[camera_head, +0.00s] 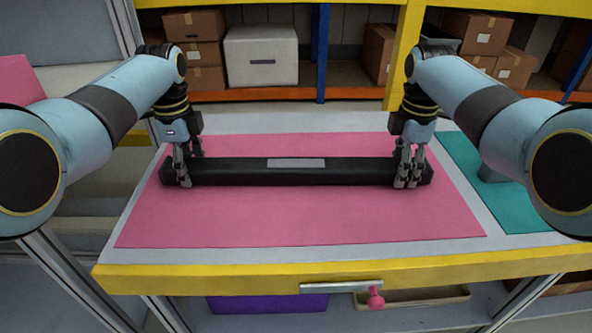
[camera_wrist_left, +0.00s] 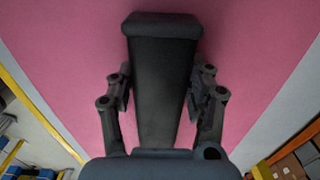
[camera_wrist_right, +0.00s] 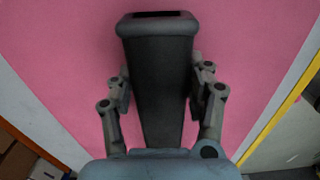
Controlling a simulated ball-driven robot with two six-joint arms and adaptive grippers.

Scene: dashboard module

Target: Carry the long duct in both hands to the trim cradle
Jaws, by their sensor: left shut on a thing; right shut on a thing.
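The long black duct (camera_head: 300,173) lies crosswise over the pink mat, with a grey label on its top. In the head view I cannot tell whether it touches the mat. My left gripper (camera_head: 183,176) is shut on the duct near its left end. The left wrist view shows the fingers on both sides of the duct (camera_wrist_left: 163,85). My right gripper (camera_head: 408,176) is shut on the duct near its right end. In the right wrist view the duct (camera_wrist_right: 160,90) has an open slot in its end. I cannot make out the trim cradle; my right arm covers part of the teal mat.
The pink mat (camera_head: 300,225) is otherwise bare on the yellow-edged table (camera_head: 240,277). A teal mat (camera_head: 465,160) lies at the right, with a grey-blue piece (camera_head: 489,172) partly hidden by my right arm. Shelves with boxes (camera_head: 261,56) stand behind.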

